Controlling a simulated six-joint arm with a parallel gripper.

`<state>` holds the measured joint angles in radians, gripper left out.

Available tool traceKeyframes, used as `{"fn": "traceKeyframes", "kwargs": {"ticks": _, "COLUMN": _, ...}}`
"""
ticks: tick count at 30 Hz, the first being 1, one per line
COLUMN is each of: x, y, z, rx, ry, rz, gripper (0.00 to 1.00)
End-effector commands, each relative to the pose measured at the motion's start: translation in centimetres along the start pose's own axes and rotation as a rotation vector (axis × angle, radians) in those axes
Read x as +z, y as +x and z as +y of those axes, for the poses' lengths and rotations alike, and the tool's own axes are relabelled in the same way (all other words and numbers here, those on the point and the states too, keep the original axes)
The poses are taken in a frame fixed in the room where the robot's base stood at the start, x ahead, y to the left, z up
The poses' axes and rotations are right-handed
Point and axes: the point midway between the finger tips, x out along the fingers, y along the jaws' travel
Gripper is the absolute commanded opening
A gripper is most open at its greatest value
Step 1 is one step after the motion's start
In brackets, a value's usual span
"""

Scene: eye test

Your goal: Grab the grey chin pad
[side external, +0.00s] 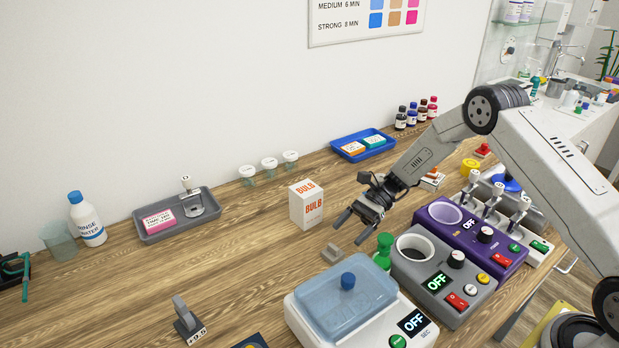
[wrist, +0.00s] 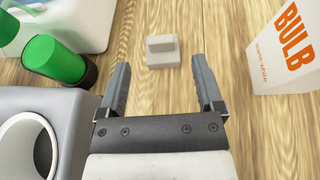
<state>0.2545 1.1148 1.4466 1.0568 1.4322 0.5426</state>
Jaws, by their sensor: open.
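The grey chin pad (side external: 331,253) looks to be the small light-grey block with a raised ridge lying on the wooden worktop. It also shows in the wrist view (wrist: 163,59), at top centre, ahead of my fingertips and roughly between their lines. My gripper (side external: 352,231) is open and empty, above the worktop, up and to the right of the pad in the side view. Its two fingers (wrist: 159,66) are spread wide in the wrist view. They do not touch the pad, and nothing hides it.
A white BULB box (side external: 306,204) stands behind the pad. A green bottle (side external: 384,250) and a grey device with a round well (side external: 440,272) stand to the right. A lidded white bath (side external: 362,310) is in front. Bare wood surrounds the pad.

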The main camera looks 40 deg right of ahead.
Motion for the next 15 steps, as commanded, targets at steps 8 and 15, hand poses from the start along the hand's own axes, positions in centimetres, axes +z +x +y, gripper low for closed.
{"fn": "traceKeyframes", "kwargs": {"ticks": 8, "x": 0.0, "y": 1.6, "z": 0.0, "rx": 0.002, "ry": 0.0, "rz": 0.0, "gripper": 0.85}}
{"fn": "traceKeyframes", "kwargs": {"ticks": 15, "x": 0.0, "y": 2.7, "z": 0.0, "rx": 0.002, "ry": 0.0, "rz": 0.0, "gripper": 0.85}}
